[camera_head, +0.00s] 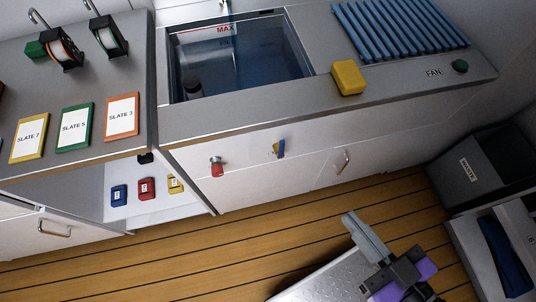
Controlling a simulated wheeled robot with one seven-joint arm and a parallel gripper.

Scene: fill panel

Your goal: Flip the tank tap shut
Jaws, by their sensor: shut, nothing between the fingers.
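The tank (300,60) is an open sink-like basin in the grey counter, with a red MAX mark on its back wall and bluish water inside. Below it, on the white front panel (240,180), a small fitting with a blue lever (281,148) stands out; the lever looks roughly upright. A red knob-like fitting (217,168) is to its left. Neither fitting has a readable label, so I cannot tell which is the tank tap. My gripper (348,218) is shut and empty, over the floor at lower right, well apart from both fittings.
A yellow block (348,78) sits at the counter's front edge. A green FAN button (459,66) and a blue slatted rack (400,25) are at right. A dark WASTE bin (480,165) stands far right. Wooden floor (150,260) before the panel is clear.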

